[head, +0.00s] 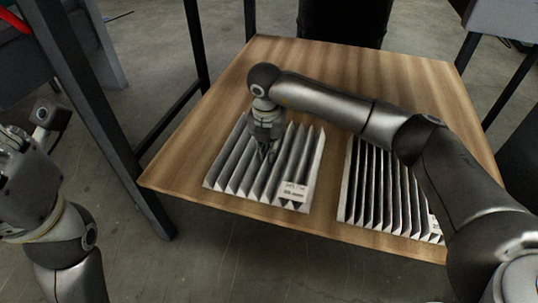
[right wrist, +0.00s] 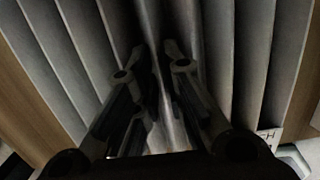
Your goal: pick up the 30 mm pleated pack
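A grey pleated pack with wide pleats (head: 232,172) lies on the wooden table, left of centre. It has a white label at its front right, whose print is too small to read surely. My right gripper (head: 268,150) points down onto the middle of this pack. In the right wrist view its two fingers (right wrist: 155,62) stand a little apart among the pleats, with a light pleat (right wrist: 190,30) showing by them; contact is unclear. A second pack with narrower pleats (head: 364,185) lies to the right, partly hidden by my right arm. My left gripper (head: 22,150) is at the left edge, away from the table.
The wooden table (head: 300,62) has bare room behind the packs and a narrow bare strip between them. A dark frame post (head: 195,45) stands by its left side. A black object (head: 345,20) stands behind the table.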

